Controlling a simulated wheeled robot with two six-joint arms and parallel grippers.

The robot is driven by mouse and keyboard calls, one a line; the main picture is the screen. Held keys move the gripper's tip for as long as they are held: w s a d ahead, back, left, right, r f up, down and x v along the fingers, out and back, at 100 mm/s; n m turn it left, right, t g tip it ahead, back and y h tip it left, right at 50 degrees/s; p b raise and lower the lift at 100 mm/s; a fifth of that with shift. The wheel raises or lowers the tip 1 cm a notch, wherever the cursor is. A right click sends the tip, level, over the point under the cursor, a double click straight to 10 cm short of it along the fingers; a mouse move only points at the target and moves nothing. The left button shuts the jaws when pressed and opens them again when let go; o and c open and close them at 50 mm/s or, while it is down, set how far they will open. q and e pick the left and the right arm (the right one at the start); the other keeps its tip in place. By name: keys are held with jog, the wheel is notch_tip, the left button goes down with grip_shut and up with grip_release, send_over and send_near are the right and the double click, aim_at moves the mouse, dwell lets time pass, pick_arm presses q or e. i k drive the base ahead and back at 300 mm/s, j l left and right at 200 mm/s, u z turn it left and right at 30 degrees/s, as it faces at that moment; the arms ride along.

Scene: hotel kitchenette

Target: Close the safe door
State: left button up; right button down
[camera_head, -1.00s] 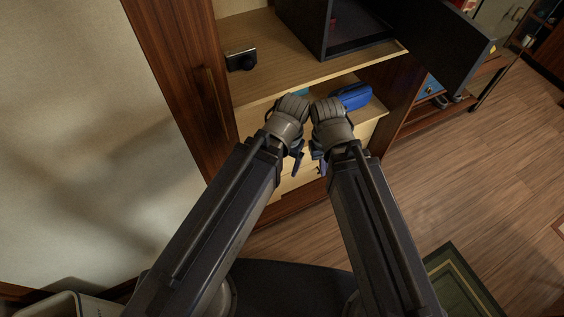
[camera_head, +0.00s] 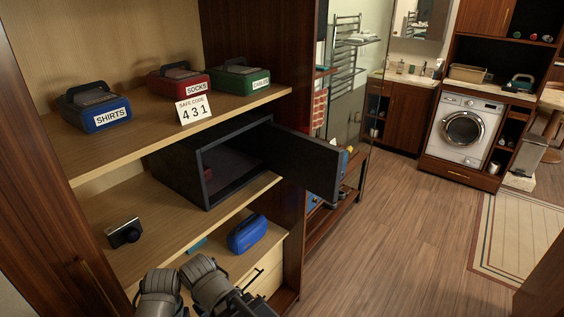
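The dark grey safe (camera_head: 178,173) stands on the middle shelf of the wooden cabinet. Its door (camera_head: 308,162) is wide open, hinged at the right and swung out past the shelf's front edge. The inside of the safe looks dark, with something reddish in it. My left gripper (camera_head: 160,292) and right gripper (camera_head: 212,285) are side by side at the bottom edge, below and in front of the safe, apart from the door.
A black camera (camera_head: 123,232) sits on the safe's shelf, left of it. A blue case (camera_head: 247,234) lies on the shelf below. The top shelf holds labelled boxes and a "SAFE CODE 431" card (camera_head: 193,109). Open wooden floor (camera_head: 400,240) lies to the right of the cabinet.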

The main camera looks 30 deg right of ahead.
aim_at(315, 164)
jog(key=l+u, duration=0.6)
jog(key=u, duration=0.15)
jog(key=l+u, duration=0.1)
jog(key=l, duration=0.3)
jog(key=k+l+u, duration=0.15)
jog(key=l, duration=0.2)
jog(key=l+u, duration=0.1)
jog(key=l, duration=0.3)
jog(key=k+l+u, duration=0.1)
jog(key=l, duration=0.25)
jog(key=k+l+u, duration=0.15)
jog(key=l, duration=0.2)
jog(key=k+l, duration=0.15)
jog(key=l, duration=0.25)
jog(key=k+l, duration=0.15)
jog(key=l, duration=0.25)
jog(key=k+l, duration=0.15)
jog(key=l, duration=0.25)
jog(key=k+l, duration=0.15)
jog(key=l, duration=0.25)
jog(key=k+l, duration=0.2)
jog(key=l, duration=0.15)
jog(key=k+l, duration=0.15)
jog(key=l, duration=0.25)
jog(key=l+u, duration=0.05)
